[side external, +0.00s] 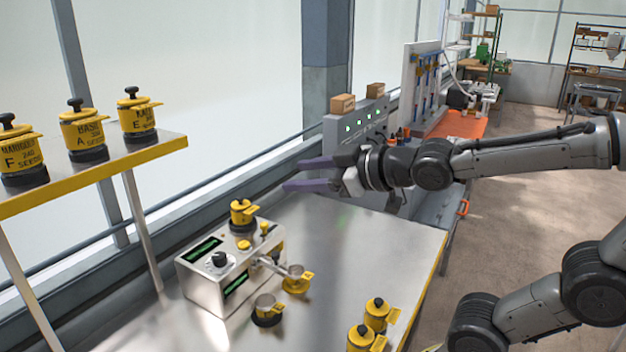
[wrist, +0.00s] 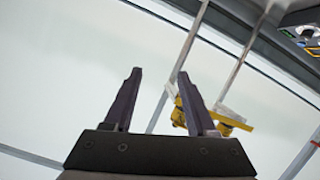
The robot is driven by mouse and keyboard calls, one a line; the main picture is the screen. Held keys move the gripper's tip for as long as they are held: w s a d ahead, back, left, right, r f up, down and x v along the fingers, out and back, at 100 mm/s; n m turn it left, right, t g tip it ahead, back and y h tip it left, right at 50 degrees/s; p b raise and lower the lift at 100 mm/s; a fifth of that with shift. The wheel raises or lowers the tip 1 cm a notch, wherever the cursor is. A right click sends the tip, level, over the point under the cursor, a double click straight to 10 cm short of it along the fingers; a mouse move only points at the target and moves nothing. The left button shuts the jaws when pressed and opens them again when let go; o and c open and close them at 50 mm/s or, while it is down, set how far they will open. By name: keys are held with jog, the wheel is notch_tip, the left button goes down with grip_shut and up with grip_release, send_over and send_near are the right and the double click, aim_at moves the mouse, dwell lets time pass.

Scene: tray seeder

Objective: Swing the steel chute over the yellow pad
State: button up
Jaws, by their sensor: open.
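The steel chute (side external: 274,266) sticks out from the front of the metal seeder box (side external: 225,262) on the table. Its outer end is at a small cup with a yellow handle (side external: 297,272). Yellow shows beneath that cup, which looks like the yellow pad (side external: 294,288), mostly covered. A second cup (side external: 265,303) stands on a dark base nearer the camera. My gripper (side external: 292,174) is open and empty, well above and behind the box, its purple fingers pointing left. In the wrist view my gripper (wrist: 160,76) has nothing between its fingers; the chute cannot be made out there.
A yellow-edged shelf (side external: 110,168) with several yellow seed jars stands at the left. A yellow jar (side external: 241,213) sits on the box. Two more yellow containers (side external: 370,325) stand at the table's front right. The table's right half (side external: 380,245) is mostly clear.

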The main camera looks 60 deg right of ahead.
jog(key=shift+s+f+m+g, duration=0.3)
jog(key=shift+s, duration=0.5)
